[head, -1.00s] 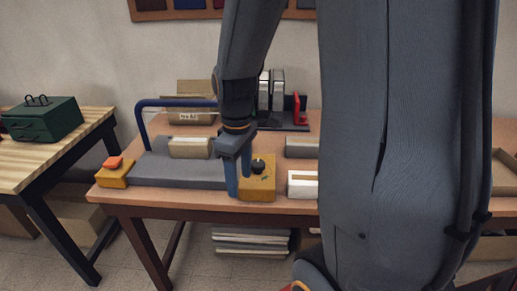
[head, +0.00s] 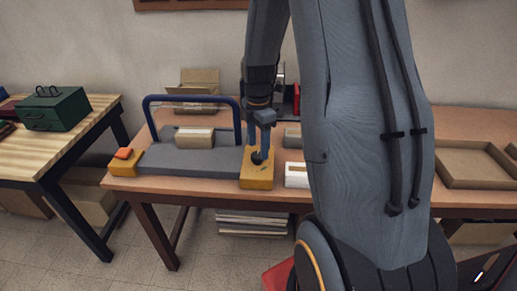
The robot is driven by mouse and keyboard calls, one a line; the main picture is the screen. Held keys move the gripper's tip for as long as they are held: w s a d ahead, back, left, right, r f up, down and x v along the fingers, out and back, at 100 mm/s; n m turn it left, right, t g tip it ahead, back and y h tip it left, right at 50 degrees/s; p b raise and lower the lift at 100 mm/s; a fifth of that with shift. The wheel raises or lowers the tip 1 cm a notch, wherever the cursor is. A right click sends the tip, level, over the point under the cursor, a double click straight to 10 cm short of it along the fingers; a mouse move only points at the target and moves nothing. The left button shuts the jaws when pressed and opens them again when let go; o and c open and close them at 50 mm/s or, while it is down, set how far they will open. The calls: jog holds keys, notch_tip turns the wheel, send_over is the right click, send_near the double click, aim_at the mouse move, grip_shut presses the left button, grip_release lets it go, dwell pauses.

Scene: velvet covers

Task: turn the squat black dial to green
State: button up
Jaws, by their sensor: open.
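The squat black dial (head: 257,159) sits on top of a yellow box (head: 257,180) at the front edge of the brown table. My gripper (head: 261,152) points down at the dial, its fingers open and at or just above it. I cannot tell whether the fingers touch the dial. The fingers partly cover the dial, and the coloured marks around it are too small to read.
A grey press bed (head: 180,163) with a blue bar handle (head: 150,118) stands to the left, with an orange button (head: 124,153) on a yellow block. A white block (head: 296,175) is close on the right. A cardboard tray (head: 470,180) lies further right.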

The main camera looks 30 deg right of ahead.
aim_at(256, 158)
jog(key=shift+f, duration=1.4)
jog(key=c, duration=1)
jog(key=shift+c, duration=0.2)
